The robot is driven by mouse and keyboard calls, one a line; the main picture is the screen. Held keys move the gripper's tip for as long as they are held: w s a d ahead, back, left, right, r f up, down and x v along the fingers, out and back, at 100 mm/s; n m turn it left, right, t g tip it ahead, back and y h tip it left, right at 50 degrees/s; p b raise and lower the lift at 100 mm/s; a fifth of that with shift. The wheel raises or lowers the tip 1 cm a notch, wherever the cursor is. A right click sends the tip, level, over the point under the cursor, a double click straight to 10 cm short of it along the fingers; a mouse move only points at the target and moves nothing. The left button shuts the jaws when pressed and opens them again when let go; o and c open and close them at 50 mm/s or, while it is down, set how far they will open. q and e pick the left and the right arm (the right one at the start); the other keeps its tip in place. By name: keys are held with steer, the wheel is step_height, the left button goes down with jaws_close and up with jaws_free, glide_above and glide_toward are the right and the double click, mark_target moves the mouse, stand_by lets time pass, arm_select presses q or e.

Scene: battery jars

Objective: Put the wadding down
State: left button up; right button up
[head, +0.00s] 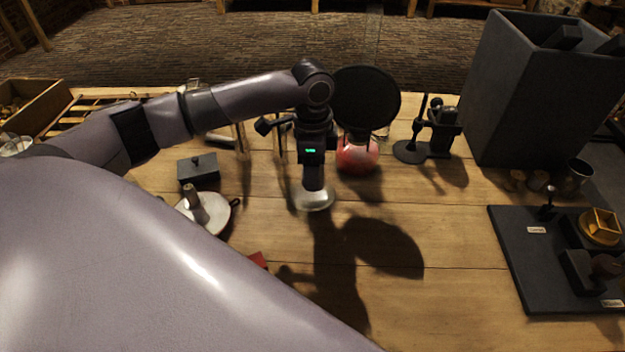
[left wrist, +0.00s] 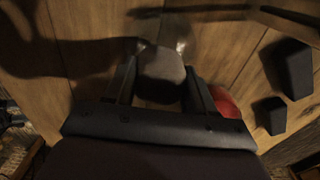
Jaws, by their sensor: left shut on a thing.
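My left gripper (head: 314,184) points down over the middle of the wooden table. It is shut on a rounded grey-brown piece, which I take to be the wadding; this wadding (left wrist: 162,72) sits between the two fingers in the left wrist view. In that view the left gripper (left wrist: 160,85) has a finger on each side of it. A pale round glassy piece (head: 314,199) shows directly below the gripper in the head view. I cannot tell whether the held piece touches it. My right gripper is in neither view.
A red round vessel (head: 357,158) stands just right of the gripper, under a black disc (head: 365,97). A dark stand (head: 440,135) and tall grey box (head: 535,95) are further right. A dark board (head: 520,265) is front right. A pale dish (head: 205,215) is left.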

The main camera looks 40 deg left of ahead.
arm_select(q)
steer(key=shift+f, duration=1.9)
steer(key=o, duration=0.9)
steer(key=shift+f, duration=0.1)
steer(key=shift+o, duration=0.2)
step_height(320, 180, up, 12)
steer(key=shift+r, duration=0.15)
